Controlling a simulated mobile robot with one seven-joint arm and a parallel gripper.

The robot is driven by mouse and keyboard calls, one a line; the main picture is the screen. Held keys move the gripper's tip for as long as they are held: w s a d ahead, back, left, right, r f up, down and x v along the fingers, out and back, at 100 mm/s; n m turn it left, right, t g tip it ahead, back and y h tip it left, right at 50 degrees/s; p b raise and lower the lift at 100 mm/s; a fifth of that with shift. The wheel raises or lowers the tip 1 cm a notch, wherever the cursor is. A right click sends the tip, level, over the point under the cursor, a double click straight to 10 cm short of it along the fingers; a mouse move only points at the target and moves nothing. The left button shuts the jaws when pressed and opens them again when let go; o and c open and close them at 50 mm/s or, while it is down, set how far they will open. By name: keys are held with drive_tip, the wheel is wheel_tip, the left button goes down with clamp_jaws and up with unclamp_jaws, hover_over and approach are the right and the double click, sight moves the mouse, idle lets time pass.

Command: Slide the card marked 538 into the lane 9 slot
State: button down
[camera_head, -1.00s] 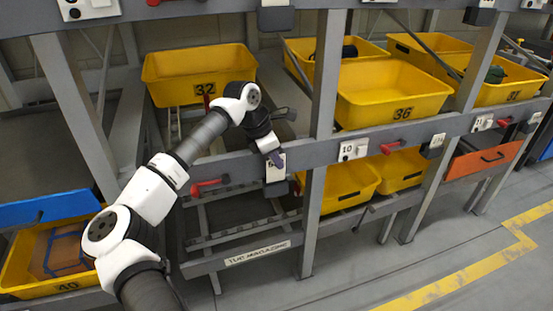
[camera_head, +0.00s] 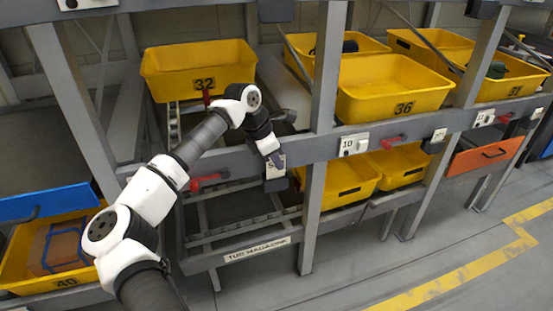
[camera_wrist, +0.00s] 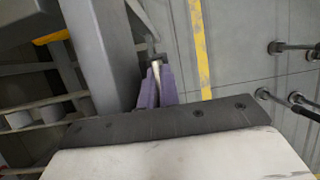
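My gripper (camera_head: 277,160) is at the front beam, in front of a white lane plate (camera_head: 272,167) whose number it partly covers. A small grey slot box (camera_head: 277,184) hangs just under that plate. In the wrist view the purple fingertips (camera_wrist: 157,88) are close together on a thin pale strip, apparently the card (camera_wrist: 156,70) seen edge-on. Its number cannot be read. Its far end meets a small dark part (camera_wrist: 154,58) beside the grey beam, apparently the slot box. I cannot tell how far in the card is.
A red lever (camera_head: 208,181) sticks out left of the plate. The lane 10 plate (camera_head: 354,145) is to the right, past a grey post (camera_head: 326,75). Yellow bins 32 (camera_head: 160,62) and 36 (camera_head: 350,88) stand above. The floor in front is clear.

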drive_tip(key=shift+f+b, duration=0.5)
drive_tip(key=shift+f, duration=0.4)
drive_tip(key=c, duration=1.6)
unclamp_jaws()
drive_tip(key=shift+o, duration=0.2)
drive_tip(key=v, duration=1.4)
drive_tip(key=shift+p, duration=0.4)
